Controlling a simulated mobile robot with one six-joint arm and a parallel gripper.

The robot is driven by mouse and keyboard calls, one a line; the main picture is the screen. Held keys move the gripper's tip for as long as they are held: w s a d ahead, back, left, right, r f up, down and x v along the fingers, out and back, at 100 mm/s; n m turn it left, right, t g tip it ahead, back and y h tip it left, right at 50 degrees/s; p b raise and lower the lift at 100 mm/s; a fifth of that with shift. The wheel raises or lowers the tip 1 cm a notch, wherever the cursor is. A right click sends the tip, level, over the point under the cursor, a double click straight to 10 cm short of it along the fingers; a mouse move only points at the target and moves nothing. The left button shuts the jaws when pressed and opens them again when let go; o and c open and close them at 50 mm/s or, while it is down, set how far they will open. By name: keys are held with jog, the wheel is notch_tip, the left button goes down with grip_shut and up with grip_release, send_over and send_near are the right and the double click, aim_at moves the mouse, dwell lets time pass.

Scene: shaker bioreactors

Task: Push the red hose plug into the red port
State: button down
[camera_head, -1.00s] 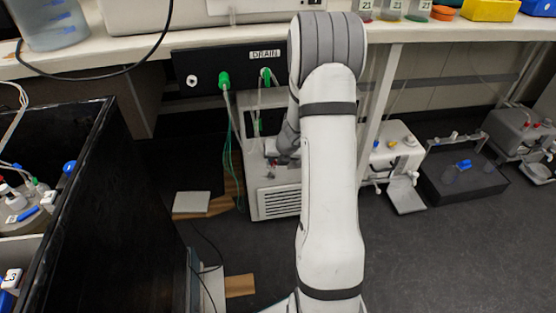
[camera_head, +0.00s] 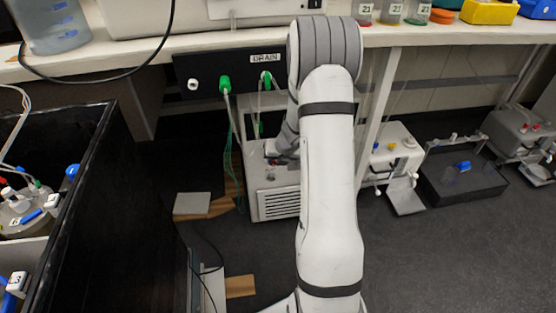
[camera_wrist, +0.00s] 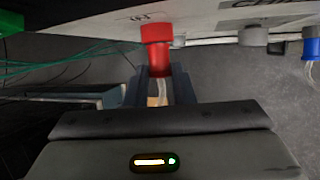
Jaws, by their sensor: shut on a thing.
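In the wrist view, my gripper (camera_wrist: 160,88) is shut on the red hose plug (camera_wrist: 159,62), one dark finger on each side. A pale hose runs back from the plug between the fingers. The plug points at the wider red port (camera_wrist: 156,33) on the edge of a pale panel. The two look in line and no gap shows between them. How deep the plug sits cannot be told. In the head view, my arm hides the plug and port, and only part of my wrist shows at the pale box under the bench.
In the wrist view, a grey port (camera_wrist: 252,36) and a blue connector (camera_wrist: 310,45) with a hose sit right of the red port. Green hoses (camera_wrist: 95,52) hang at left. In the head view, the black DRAIN panel (camera_head: 205,75) with green plugs is above the box (camera_head: 278,204).

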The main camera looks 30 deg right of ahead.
jog(key=shift+w, duration=0.1)
jog(key=c, duration=1.1)
grip_release()
jog(key=shift+c, duration=0.2)
jog(key=shift+r, duration=0.15)
jog(key=p+v, duration=0.4)
jog(key=v, duration=0.3)
jog(key=shift+r, duration=0.25)
jog(key=shift+s+d, duration=0.15)
jog(key=shift+s, duration=0.1)
